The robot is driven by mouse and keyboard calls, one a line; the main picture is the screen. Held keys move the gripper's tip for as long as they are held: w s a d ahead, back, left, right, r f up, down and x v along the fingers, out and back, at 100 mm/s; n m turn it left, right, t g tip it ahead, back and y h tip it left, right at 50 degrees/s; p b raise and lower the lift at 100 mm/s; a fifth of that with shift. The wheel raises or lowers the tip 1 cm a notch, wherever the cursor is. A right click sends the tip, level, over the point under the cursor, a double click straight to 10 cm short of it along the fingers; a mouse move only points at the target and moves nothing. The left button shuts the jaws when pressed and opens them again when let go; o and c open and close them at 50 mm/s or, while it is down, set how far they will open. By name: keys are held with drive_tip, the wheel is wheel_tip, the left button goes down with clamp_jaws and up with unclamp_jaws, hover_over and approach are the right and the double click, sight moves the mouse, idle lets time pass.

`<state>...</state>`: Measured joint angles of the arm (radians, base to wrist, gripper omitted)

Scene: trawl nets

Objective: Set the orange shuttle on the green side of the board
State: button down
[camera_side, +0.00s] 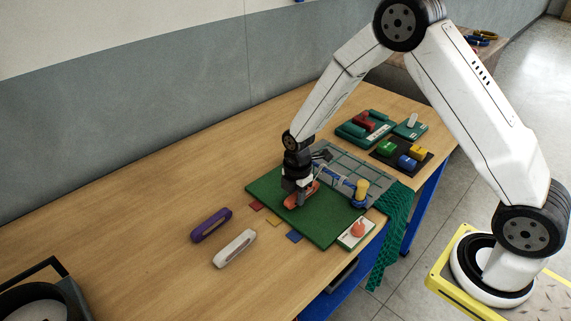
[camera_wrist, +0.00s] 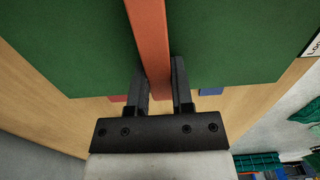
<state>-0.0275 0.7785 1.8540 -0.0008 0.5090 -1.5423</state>
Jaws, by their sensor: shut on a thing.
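The orange shuttle (camera_side: 301,195) is between the fingers of my gripper (camera_side: 299,188), over the green side of the board (camera_side: 325,230). In the wrist view the shuttle (camera_wrist: 150,40) runs as a long orange bar between the two dark fingers of my gripper (camera_wrist: 160,85), which are shut on it. The green side of the board (camera_wrist: 70,50) lies behind it on both sides. I cannot tell whether the shuttle touches the board. The board's grey gridded side (camera_side: 345,170) lies farther back, with a blue rod and a yellow spool on it.
A purple shuttle (camera_side: 211,225) and a white shuttle (camera_side: 234,248) lie on the wooden table left of the board. Small coloured squares line the board's near-left edge. A card with an orange shape (camera_side: 357,232) and green netting (camera_side: 394,215) are at the right. Trays with coloured blocks stand behind.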

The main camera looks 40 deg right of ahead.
drive_tip(key=shift+f, duration=0.15)
drive_tip(key=c, duration=0.5)
unclamp_jaws()
wheel_tip(320, 180, up, 12)
idle(0.5)
idle(0.5)
drive_tip(key=s+d+r+m+t, duration=0.1)
drive_tip(key=s+m+t, duration=0.1)
drive_tip(key=s+m, duration=1.3)
drive_tip(key=shift+s+r+m+t, duration=0.2)
drive_tip(key=shift+m+t, duration=0.1)
drive_tip(key=shift+m, duration=1.2)
